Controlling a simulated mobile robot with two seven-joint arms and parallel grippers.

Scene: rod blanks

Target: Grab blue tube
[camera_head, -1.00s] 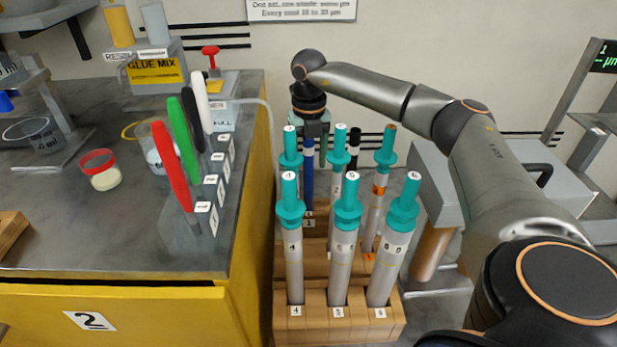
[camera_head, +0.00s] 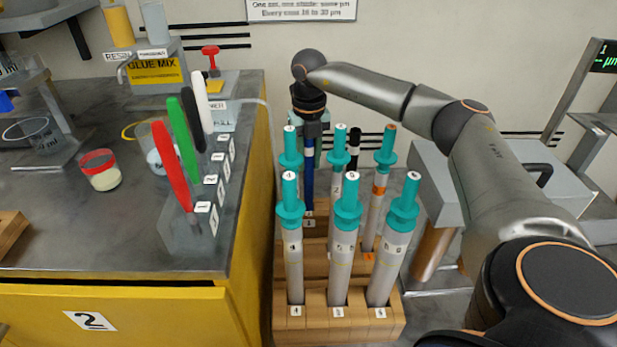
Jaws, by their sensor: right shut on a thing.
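The blue tube (camera_head: 308,185) stands upright at the back left of the wooden rack (camera_head: 318,267), behind the teal-capped tubes. Its upper end is at my right gripper (camera_head: 310,148), which points down from above and is shut on it. The fingertips are small and partly hidden by the teal caps in front. The tube's foot is near the label 1 at the back of the rack, partly hidden by the front tubes. My left gripper is out of view.
Several grey tubes with teal caps (camera_head: 347,213) stand close in front and to the right. A black-topped tube (camera_head: 353,147) stands just right. A bench (camera_head: 130,240) with coloured sticks in a holder (camera_head: 190,240) is on the left. A grey machine (camera_head: 440,190) stands at right.

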